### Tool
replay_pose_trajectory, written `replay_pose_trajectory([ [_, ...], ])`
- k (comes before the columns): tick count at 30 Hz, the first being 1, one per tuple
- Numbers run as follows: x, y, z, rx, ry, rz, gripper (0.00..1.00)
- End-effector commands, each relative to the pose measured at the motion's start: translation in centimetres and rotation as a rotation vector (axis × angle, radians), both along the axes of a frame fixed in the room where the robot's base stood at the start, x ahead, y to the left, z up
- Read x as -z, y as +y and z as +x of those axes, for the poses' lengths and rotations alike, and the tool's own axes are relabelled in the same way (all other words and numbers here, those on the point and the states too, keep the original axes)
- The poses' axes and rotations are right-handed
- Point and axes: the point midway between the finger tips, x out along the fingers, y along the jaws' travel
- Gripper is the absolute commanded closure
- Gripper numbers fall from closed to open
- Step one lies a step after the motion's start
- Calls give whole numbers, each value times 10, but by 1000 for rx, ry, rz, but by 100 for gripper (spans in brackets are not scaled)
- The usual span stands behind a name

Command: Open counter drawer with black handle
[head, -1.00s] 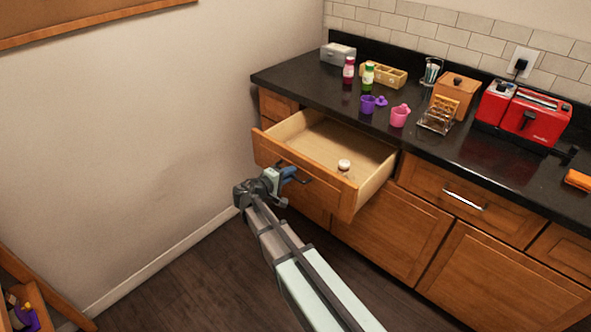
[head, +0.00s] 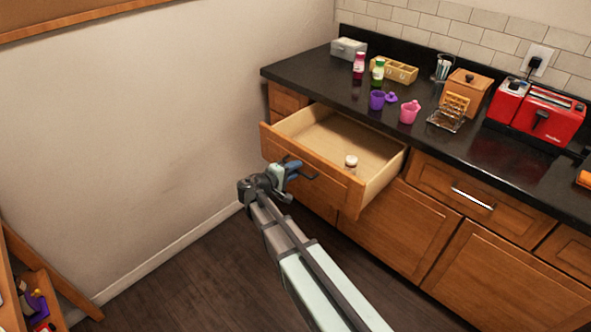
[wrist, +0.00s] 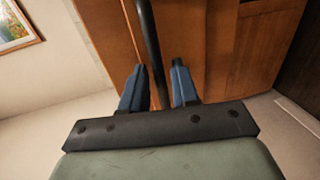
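The wooden counter drawer (head: 310,167) is pulled well out, its pale interior showing under the black countertop. Its black handle (head: 298,170) is on the front face. My gripper (head: 293,170) is at this handle, in front of the drawer's left half. In the wrist view, the dark handle bar (wrist: 150,45) runs between the two blue fingers of my gripper (wrist: 160,88). The fingers are apart, one on each side of the bar, with a small gap visible. Whether either finger touches the bar is hard to tell.
A small white-capped jar (head: 351,162) stands in the drawer. The countertop (head: 470,148) holds bottles, cups, a wooden box and a red toaster (head: 540,115). A silver-handled drawer (head: 478,195) to the right is shut. A wall is at left, with open floor (head: 190,290) below.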

Motion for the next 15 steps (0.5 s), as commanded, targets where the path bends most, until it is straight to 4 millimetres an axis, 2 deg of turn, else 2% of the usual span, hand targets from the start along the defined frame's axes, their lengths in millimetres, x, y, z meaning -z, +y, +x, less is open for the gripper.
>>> replay_pose_trajectory([
  [15, -19, 63, -63, -3, 0, 0, 70],
])
